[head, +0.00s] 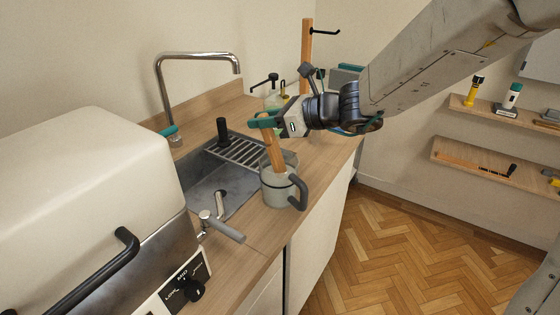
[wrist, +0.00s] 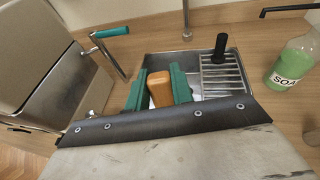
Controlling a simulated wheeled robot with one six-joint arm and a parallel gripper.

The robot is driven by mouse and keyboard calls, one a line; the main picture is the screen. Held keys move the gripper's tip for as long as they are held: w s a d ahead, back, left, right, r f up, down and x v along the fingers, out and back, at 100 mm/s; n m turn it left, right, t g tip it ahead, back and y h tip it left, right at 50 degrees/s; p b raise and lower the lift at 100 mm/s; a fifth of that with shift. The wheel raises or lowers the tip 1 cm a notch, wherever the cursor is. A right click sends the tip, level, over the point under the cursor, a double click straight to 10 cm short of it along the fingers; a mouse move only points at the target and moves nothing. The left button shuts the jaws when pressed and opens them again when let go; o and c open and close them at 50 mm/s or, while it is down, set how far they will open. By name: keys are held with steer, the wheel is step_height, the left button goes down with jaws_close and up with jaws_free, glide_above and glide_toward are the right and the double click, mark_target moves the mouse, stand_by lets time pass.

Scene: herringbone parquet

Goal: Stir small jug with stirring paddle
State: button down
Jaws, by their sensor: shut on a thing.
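The small jug (head: 276,187), grey with a dark handle, stands upright on the wooden counter at the right edge of the sink. The stirring paddle (head: 274,152) is a wooden stick, slightly tilted, with its lower end inside the jug's mouth. The jug's rim hides that end. My gripper (head: 264,121) is shut on the paddle's upper end, above the jug. In the wrist view the green fingers hold the paddle's orange-brown top (wrist: 160,88) between them. The jug is not visible in the wrist view.
The sink (head: 212,172) has a drying rack, a black-topped item (head: 222,131) and a tall tap (head: 196,56). A soap bottle (wrist: 294,60) stands behind the gripper. A cream appliance (head: 90,195) fills the left. Wall shelves (head: 490,170) hang at the right.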

steer(key=shift+w+a+f, duration=0.1)
steer(key=shift+w+a, duration=0.1)
steer(key=shift+a, duration=0.3)
steer(key=shift+s, duration=0.55)
steer(key=w+a+r, duration=0.1)
steer(key=a+r, duration=0.2)
steer(key=r, duration=0.8)
steer(key=shift+w, duration=0.25)
steer(key=shift+r, duration=2.55)
